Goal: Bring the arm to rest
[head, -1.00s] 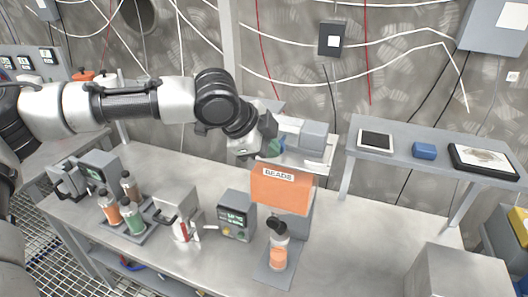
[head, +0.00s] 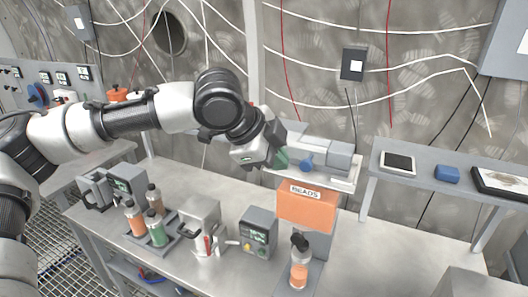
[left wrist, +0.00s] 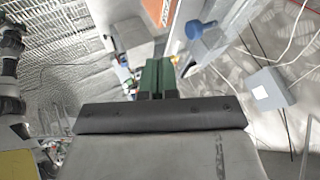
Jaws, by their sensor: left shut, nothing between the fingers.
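My left arm reaches in from the left in the head view, bent and raised above the workbench. Its left gripper (head: 283,158) has green fingertips and is shut and empty, hanging in the air above and behind the orange BEADS box. In the left wrist view the green fingers (left wrist: 157,78) are together with nothing between them. My right gripper is in neither view.
Below are the orange BEADS box (head: 306,208), a bottle with orange contents (head: 299,266), a grey display unit (head: 258,232) and several bottles. A blue knobbed part (head: 306,161) appears just right of the gripper. A grey shelf (head: 400,182) stands right.

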